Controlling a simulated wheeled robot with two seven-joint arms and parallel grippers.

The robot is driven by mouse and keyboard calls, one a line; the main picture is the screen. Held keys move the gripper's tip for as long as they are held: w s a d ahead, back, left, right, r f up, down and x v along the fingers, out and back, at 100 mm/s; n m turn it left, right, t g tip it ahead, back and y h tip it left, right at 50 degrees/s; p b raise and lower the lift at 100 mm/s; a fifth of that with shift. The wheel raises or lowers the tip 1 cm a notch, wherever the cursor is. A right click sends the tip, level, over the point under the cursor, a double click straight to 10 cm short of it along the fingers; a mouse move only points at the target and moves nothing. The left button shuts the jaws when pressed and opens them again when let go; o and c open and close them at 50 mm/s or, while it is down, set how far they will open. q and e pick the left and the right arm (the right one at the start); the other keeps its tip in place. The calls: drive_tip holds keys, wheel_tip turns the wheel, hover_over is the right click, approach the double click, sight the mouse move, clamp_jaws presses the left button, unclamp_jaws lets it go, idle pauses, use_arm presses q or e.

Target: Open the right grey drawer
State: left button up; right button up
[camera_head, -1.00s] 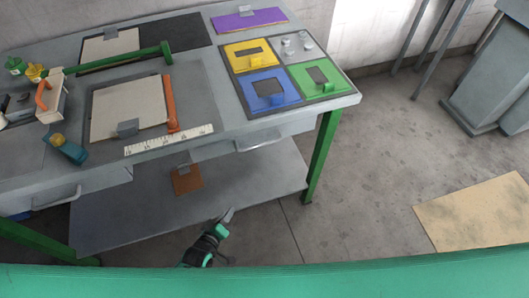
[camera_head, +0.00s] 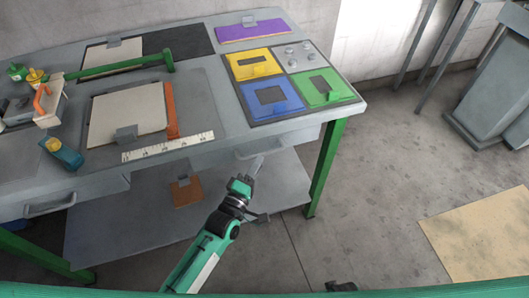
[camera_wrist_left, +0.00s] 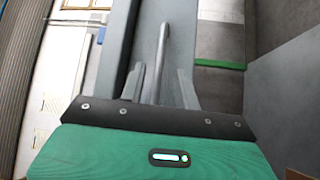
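The right grey drawer (camera_head: 300,137) sits under the table top at its right part and looks shut. Its pale bar handle (camera_head: 245,154) shows on the drawer front. A dark shape at the bottom edge of the head view may be my right gripper (camera_head: 341,286).
A left drawer handle (camera_head: 50,205) is at the left. A green table leg (camera_head: 325,168) stands right of the drawer. The lower shelf (camera_head: 140,225) holds a brown piece (camera_head: 187,192). Floor in front is clear.

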sight(265, 152)
use_arm(q)
drive_tip(key=shift+x, duration=2.7)
drive_tip(key=shift+s, duration=0.1)
clamp_jaws()
